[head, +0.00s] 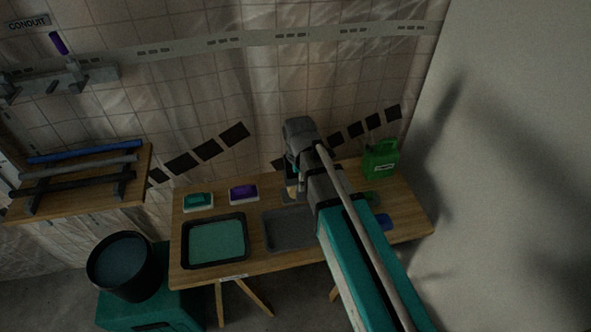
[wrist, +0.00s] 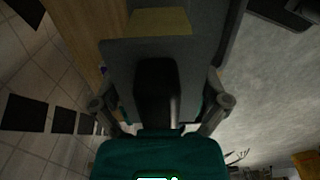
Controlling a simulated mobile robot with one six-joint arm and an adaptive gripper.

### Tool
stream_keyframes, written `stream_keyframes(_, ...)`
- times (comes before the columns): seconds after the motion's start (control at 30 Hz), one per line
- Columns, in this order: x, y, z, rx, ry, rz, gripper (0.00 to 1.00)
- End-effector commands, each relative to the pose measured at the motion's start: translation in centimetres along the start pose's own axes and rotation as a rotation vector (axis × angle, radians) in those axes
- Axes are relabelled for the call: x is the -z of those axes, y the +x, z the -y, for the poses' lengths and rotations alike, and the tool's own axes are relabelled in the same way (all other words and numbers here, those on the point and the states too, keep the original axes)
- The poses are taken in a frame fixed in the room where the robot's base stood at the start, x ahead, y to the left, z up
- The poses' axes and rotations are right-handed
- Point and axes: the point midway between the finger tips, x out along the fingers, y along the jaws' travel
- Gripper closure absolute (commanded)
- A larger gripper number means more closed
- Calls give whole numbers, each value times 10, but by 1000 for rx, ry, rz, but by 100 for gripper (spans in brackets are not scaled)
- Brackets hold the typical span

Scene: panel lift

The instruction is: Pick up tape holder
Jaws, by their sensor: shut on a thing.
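In the wrist view my gripper (wrist: 166,85) has a finger on each side of a dark grey, flat-faced thing (wrist: 120,62) with a dull yellow patch at its far end. I take this thing to be the tape holder, and my gripper is shut on it. In the head view my gripper (head: 293,184) is over the back of the wooden table, behind the grey tray. A small tan patch shows by its tip. My arm hides part of the table, and whether the held thing touches the tabletop cannot be told.
The table (head: 262,262) bears a black tray with teal contents (head: 215,240), a grey tray (head: 288,230), a teal block (head: 198,201), a purple block (head: 243,194) and a green jug (head: 381,160). A bucket (head: 122,262) and a pipe shelf (head: 75,190) stand left. Walls close the back and right.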

Motion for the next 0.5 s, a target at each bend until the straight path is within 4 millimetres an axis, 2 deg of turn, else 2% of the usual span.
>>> stream_keyframes(0.13, 0, -4, 8, 0, 0, 0, 66)
stream_keyframes(0.5, 0, -4, 8, 0, 0, 0, 66)
